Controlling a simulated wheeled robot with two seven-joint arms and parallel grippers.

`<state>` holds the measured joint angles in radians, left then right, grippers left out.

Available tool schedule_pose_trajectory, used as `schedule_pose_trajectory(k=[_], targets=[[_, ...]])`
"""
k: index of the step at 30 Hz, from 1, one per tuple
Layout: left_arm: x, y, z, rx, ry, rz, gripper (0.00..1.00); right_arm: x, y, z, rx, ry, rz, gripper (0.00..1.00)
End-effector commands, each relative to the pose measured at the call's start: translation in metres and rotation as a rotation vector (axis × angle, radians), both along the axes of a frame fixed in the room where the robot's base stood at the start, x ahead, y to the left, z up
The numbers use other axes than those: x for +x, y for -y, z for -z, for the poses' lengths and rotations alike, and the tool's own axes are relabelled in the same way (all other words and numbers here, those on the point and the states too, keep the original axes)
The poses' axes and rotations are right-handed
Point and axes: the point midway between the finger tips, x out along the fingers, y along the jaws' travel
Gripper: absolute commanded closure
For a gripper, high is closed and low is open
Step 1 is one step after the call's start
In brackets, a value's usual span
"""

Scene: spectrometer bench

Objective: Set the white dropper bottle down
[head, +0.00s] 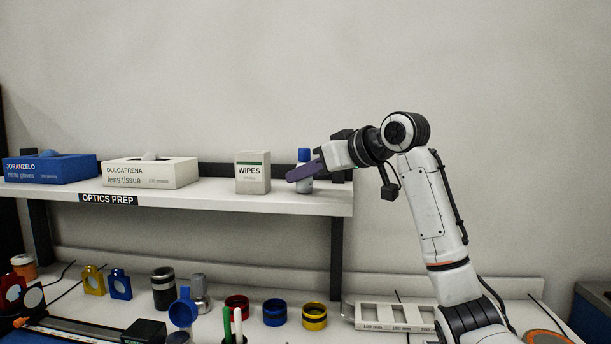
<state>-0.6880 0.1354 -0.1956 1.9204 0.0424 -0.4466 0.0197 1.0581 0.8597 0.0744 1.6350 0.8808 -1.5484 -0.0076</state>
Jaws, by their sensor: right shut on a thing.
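The white dropper bottle (305,187), with a blue cap, is upright at the right end of the white shelf (230,200). My right gripper (303,173) reaches in from the right and is shut on the bottle, its purple finger crossing the front and hiding the middle. The bottle's base is at the level of the shelf top; I cannot tell whether it touches. My left gripper is not in view.
A WIPES box (253,172) stands just left of the bottle. A lens tissue box (150,172) and a blue glove box (50,168) are further left. The bench below holds coloured rings, optic mounts and a white slotted tray (385,328).

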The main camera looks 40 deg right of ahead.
Motion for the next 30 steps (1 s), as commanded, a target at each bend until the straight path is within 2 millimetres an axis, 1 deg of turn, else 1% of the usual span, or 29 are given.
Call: schedule_pose_trajectory(k=[5, 6, 8, 9, 17, 20, 23, 26, 30], targets=[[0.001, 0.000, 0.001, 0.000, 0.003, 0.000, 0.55, 0.000, 0.000, 0.003, 0.000, 0.000, 0.000, 0.95], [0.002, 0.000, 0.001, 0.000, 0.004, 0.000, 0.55, 0.000, 0.000, 0.004, 0.000, 0.000, 0.000, 0.72], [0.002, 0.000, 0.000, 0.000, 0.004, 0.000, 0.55, 0.000, 0.000, 0.003, 0.000, 0.000, 0.000, 0.62], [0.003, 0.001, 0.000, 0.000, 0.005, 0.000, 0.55, 0.000, 0.000, 0.003, 0.000, 0.000, 0.000, 0.55], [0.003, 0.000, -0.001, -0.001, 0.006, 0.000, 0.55, 0.000, 0.000, 0.002, 0.000, 0.000, 0.000, 0.55], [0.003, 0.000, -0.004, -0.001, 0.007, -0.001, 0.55, 0.000, 0.000, -0.003, 0.000, 0.001, 0.000, 0.55], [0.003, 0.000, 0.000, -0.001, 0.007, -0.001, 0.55, -0.011, 0.001, -0.005, 0.000, 0.004, 0.001, 0.55], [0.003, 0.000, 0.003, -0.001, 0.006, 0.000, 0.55, -0.028, 0.001, -0.012, -0.004, 0.004, 0.002, 0.55], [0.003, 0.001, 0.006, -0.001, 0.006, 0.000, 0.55, -0.058, 0.002, -0.024, -0.004, 0.004, 0.004, 0.55]])
